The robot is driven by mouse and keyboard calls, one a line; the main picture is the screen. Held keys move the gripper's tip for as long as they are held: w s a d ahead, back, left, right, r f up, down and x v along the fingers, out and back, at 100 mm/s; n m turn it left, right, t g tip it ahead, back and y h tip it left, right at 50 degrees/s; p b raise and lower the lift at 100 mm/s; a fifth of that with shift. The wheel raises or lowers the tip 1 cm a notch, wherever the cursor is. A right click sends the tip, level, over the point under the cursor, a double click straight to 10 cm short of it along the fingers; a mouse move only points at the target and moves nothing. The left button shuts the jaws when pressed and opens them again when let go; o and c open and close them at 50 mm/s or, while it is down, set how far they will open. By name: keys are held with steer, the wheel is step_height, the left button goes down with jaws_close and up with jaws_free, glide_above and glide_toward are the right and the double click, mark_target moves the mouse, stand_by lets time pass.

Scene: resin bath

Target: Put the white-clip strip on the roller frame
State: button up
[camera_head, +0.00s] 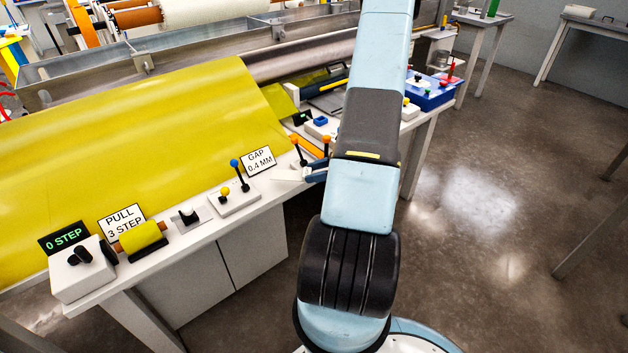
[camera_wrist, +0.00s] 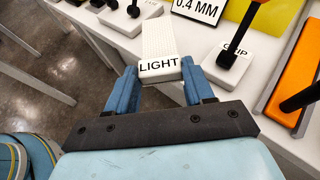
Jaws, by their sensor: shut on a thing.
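My gripper (camera_wrist: 160,78) is shut on a white ridged piece labelled LIGHT (camera_wrist: 158,38), its blue fingers on either side of the labelled end. In the head view my gripper (camera_head: 310,174) is at the bench's front edge, mostly hidden by my arm, and the white piece (camera_head: 287,174) shows to its left. Whether this piece is the white-clip strip I cannot tell for sure. A metal frame (camera_head: 143,62) with a long grey roller (camera_head: 310,52) runs behind the yellow sheet (camera_head: 130,130); part of it is hidden by my arm.
Levers with orange knobs (camera_head: 296,140), a blue-knobbed lever (camera_head: 240,175), a GAP 0.4 MM sign (camera_head: 259,160) and a 0 STEP box (camera_head: 80,268) line the bench's front edge. A blue tray (camera_head: 430,97) stands right of my arm. The floor at right is open.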

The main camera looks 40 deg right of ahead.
steer(key=shift+w+f, duration=0.25)
steer(key=shift+f, duration=0.55)
steer(key=shift+w+f, duration=0.2)
steer(key=shift+f, duration=0.55)
steer(key=shift+w+f, duration=0.25)
steer(key=shift+f, duration=0.55)
steer(key=o, duration=1)
steer(key=shift+f, duration=0.1)
